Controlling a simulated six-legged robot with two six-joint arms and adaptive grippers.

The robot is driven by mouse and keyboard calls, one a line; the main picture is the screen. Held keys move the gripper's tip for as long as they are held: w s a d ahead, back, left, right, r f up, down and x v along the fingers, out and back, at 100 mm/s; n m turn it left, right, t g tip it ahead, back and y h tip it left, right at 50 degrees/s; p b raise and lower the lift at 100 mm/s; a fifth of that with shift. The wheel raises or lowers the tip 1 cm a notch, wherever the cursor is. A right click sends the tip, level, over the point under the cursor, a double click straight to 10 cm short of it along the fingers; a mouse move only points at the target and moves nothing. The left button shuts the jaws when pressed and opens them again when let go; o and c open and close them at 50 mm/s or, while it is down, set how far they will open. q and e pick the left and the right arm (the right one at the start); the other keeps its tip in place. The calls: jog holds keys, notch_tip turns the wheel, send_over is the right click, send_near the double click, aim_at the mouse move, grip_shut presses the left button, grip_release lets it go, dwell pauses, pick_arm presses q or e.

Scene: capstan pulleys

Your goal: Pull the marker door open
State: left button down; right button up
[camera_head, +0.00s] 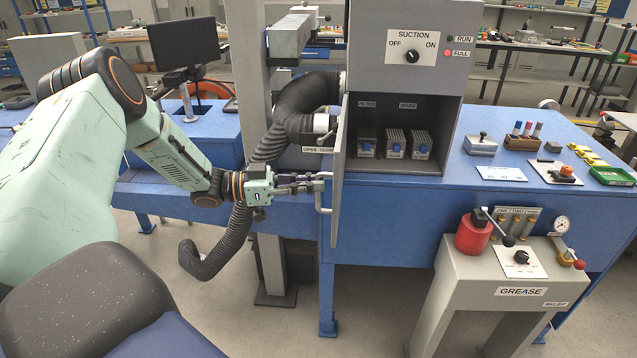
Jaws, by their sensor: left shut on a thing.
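A grey door (340,170) stands open at the left side of the grey cabinet (408,32), seen nearly edge-on and swung out toward me. Its bar handle (321,208) is on the door's left-facing side. My left gripper (318,183) reaches in from the left and is shut on the upper part of the handle. The door's far face is hidden by the angle. Inside the open cabinet bay, several grey blocks with blue fronts (394,144) stand in a row under small labels. My right gripper is not in view.
A black corrugated hose (240,225) hangs behind my left gripper, near a grey post (248,70). The blue bench (400,215) holds a marker rack (522,138) and a green tray (612,176). A grease stand (505,268) is at the front right.

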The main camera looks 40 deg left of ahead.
pick_arm(q)
jog(key=a, duration=0.3)
jog(key=shift+s+a+r, duration=0.1)
jog(key=shift+a+r, duration=0.05)
jog(key=shift+r, duration=0.15)
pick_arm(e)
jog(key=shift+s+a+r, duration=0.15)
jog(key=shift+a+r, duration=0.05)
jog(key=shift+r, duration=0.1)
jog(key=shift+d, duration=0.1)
pick_arm(q)
jog(key=shift+a, duration=0.1)
jog(key=shift+s+a, duration=0.15)
jog(key=shift+a, duration=0.1)
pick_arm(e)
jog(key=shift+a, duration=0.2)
